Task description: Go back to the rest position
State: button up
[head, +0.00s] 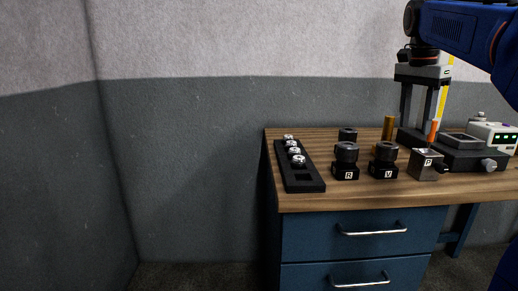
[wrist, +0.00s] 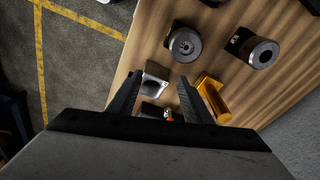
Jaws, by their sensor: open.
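My gripper (head: 420,118) hangs fingers down at the right of the bench in the head view, its two fingers apart. In the wrist view my gripper (wrist: 158,80) is open, with no part visibly clamped between the fingers. A grey metal block marked P (head: 424,165) stands in front of and below it. The block (wrist: 156,74) shows partly between the fingers in the wrist view. A small orange piece (head: 433,131) stands close by the fingers; its lower end is hidden.
The wooden bench (head: 300,204) holds a black rack (head: 306,184) with several metal parts, black holders marked R (head: 346,171) and V (head: 384,169), an amber cylinder (head: 388,127) and a device with green lights (head: 493,133). The floor left of the bench is clear.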

jog(key=s+a+f+n+t, duration=0.1)
jog(key=s+a+f+n, duration=0.3)
jog(key=s+f, duration=0.5)
jog(key=s+a+f+n+t, duration=0.1)
jog(key=s+a+f+n, duration=0.3)
jog(key=s+f, duration=0.5)
jog(key=s+a+f+n+t+y, duration=0.1)
jog(key=s+a+f+n, duration=0.4)
jog(key=s+f, duration=0.5)
notch_tip(320, 180, down, 4)
jog(key=shift+r+n+t, duration=0.1)
jog(key=shift+n+t, duration=0.5)
jog(key=shift+a, duration=0.1)
